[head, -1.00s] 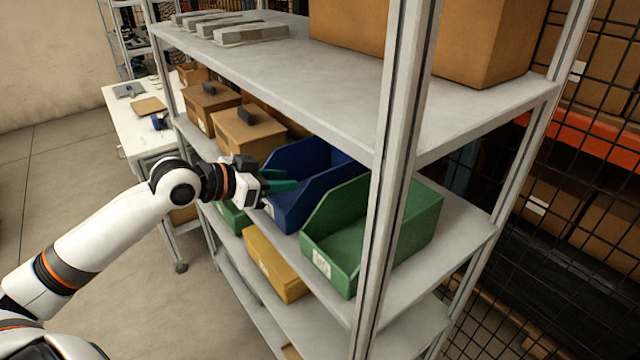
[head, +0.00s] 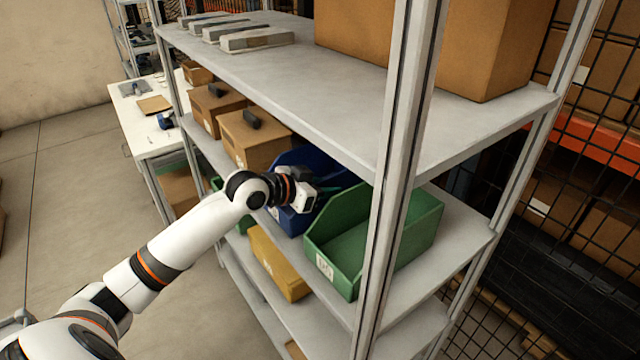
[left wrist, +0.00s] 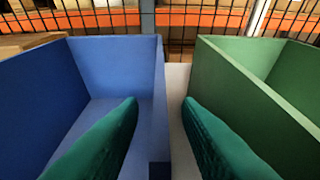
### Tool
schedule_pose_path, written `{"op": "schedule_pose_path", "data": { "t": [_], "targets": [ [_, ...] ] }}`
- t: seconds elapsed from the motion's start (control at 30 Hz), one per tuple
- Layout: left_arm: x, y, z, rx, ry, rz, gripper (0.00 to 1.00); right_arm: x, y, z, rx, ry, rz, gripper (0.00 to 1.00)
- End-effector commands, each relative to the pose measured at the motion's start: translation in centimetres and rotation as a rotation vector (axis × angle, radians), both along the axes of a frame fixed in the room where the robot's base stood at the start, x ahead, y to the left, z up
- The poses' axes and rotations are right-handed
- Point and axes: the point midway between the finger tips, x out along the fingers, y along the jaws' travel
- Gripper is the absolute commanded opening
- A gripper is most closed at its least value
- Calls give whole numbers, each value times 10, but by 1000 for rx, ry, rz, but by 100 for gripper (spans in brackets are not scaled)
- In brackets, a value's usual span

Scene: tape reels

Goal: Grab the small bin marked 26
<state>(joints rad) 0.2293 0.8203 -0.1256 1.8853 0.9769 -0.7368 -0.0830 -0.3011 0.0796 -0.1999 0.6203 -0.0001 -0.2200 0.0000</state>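A blue open bin (head: 290,221) and a green open bin (head: 345,262) stand side by side on the middle shelf. The green bin has a white label on its front, too small to read surely; my arm covers much of the blue bin's front. My left gripper (head: 324,194) is at the blue bin's right side wall, near the green bin. In the left wrist view, the teal fingers (left wrist: 160,105) are spread apart and empty, one over the inside of the blue bin (left wrist: 100,105), the other beside the green bin (left wrist: 250,90). The right gripper is out of view.
A yellow bin (head: 277,262) sits on the shelf below. Cardboard boxes (head: 250,135) stand left of the blue bin. A shelf post (head: 395,180) rises in front of the green bin, and the upper shelf (head: 300,75) hangs over the bins. A narrow gap separates the blue and green bins.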

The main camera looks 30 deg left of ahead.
Motion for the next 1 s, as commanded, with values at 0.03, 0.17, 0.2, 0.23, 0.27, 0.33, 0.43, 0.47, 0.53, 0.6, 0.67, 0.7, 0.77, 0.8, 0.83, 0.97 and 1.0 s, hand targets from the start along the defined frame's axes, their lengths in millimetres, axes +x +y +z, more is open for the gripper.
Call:
{"op": "schedule_pose_path", "data": {
  "t": [0.03,0.17,0.2,0.23,0.27,0.33,0.43,0.47,0.53,0.6,0.67,0.7,0.77,0.8,0.83,0.97,1.0],
  "targets": [
    [2,-1,0,0,-1,0,31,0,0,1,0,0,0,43],
    [3,-2,-2,1,0,0,31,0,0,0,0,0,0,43],
    [3,-1,-2,1,0,0,31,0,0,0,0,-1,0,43],
    [3,-1,-2,1,0,0,31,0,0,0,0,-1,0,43],
    [3,-1,-2,1,0,0,31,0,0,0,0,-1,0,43],
    [3,-1,-2,1,0,0,19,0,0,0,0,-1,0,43],
    [3,-1,-2,1,0,0,3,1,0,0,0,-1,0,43],
    [3,-1,-2,1,0,0,0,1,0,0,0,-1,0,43],
    [3,-1,-2,1,0,0,0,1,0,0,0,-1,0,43],
    [3,-1,-2,1,0,0,0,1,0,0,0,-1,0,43],
    [3,-1,-2,1,0,0,0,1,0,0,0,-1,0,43],
    [3,-1,-2,1,0,0,0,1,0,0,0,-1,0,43],
    [3,-1,-2,1,0,0,0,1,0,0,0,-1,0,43],
    [3,-1,-2,1,0,0,0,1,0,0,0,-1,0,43],
    [3,-1,-2,1,0,0,0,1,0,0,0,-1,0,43],
    [3,-1,-2,1,0,0,0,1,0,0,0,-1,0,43],
    [3,-1,-2,1,0,0,0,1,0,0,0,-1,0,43]
  ]
}}
